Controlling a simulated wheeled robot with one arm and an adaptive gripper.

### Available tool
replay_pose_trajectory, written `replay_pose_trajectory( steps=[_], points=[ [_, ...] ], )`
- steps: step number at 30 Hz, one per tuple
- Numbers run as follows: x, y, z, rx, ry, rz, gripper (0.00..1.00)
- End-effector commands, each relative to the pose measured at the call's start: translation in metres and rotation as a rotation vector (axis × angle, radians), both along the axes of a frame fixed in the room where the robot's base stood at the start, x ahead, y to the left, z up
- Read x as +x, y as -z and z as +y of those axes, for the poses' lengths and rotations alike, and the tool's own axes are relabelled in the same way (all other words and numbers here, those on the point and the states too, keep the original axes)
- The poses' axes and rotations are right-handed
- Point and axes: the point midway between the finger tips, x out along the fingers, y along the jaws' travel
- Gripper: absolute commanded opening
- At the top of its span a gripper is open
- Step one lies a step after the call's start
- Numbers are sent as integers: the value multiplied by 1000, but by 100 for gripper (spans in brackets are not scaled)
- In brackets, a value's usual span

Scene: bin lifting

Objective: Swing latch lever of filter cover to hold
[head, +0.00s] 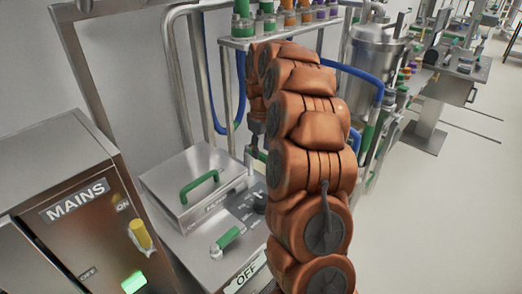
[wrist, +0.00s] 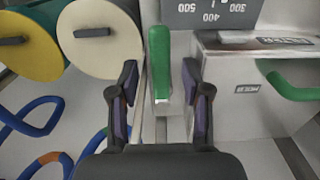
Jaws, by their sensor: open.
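The filter cover (head: 190,180) is a closed steel lid with a green handle (head: 200,187) in the head view. Its green handle also shows at right in the wrist view (wrist: 290,84). A green lever grip (wrist: 160,55) stands upright in the wrist view, left of the cover. My gripper (wrist: 160,80) is open, its two dark fingers on either side of the grip's lower part. Gaps show on both sides, so neither finger seems to touch it. In the head view my arm hides most of this spot.
A second green-gripped lever (head: 228,239) lies in front of the cover. A MAINS box (head: 85,205) stands at left. In the wrist view, a dark scale plate (wrist: 210,14) is at the top, and yellow and cream drums (wrist: 98,38) and blue hoses (wrist: 35,118) are at left.

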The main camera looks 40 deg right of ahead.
Motion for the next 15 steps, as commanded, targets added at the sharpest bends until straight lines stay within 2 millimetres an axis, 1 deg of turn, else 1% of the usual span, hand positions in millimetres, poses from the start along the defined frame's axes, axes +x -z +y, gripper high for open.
replay_pose_trajectory(
  steps=[3, 6, 15],
  points=[
    [-1, 10, 0, 2, 0, 5, 48],
    [-1, 16, 0, 1, 0, 2, 48],
    [-1, 19, 0, 1, 1, 1, 48]
  ],
)
